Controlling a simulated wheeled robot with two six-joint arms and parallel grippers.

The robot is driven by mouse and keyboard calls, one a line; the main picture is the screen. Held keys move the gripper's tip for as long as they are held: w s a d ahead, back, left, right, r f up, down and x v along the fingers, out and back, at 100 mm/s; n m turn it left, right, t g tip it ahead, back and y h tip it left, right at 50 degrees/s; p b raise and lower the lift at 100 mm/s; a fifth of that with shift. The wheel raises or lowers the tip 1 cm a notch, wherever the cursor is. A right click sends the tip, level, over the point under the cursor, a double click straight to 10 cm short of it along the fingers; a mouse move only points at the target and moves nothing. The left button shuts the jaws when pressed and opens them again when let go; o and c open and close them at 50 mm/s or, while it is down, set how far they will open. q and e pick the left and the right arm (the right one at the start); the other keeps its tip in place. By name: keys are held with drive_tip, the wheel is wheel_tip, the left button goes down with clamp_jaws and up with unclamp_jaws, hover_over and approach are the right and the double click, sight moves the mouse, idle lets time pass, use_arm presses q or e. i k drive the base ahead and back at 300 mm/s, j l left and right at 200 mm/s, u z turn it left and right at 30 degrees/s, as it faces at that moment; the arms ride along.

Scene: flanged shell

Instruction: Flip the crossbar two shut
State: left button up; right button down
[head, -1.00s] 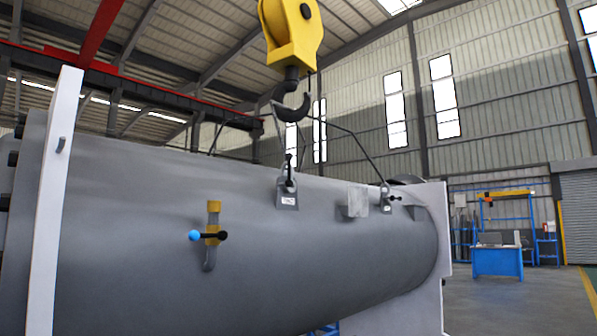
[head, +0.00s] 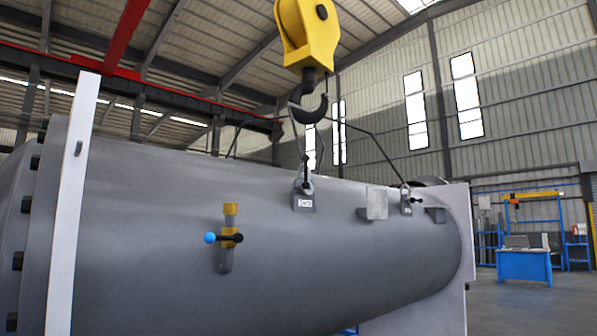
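A grey lug with a white label that seems to read "TWO" (head: 304,202) stands on the upper side of the large grey shell (head: 150,220). A small dark upright bar (head: 306,176) shows at its top, where a sling leg meets it. A second lug (head: 407,204) with a dark bar pointing right stands farther along the shell; its label is too small to read. Neither of my grippers is in view. I cannot tell from here whether the bar at "TWO" is open or shut.
A lever with a blue knob (head: 210,238) and yellow bracket sits on the shell's near side. A white post (head: 72,210) stands at left. A blue workbench (head: 524,266) stands on open floor at right.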

sight(306, 169)
drive_tip(key=i+l+u, duration=0.3)
drive_tip(key=i, duration=0.2)
drive_tip(key=i+l+u, duration=0.3)
drive_tip(key=i+l, duration=0.2)
drive_tip(key=i+u, duration=0.2)
drive_tip(key=i, duration=0.3)
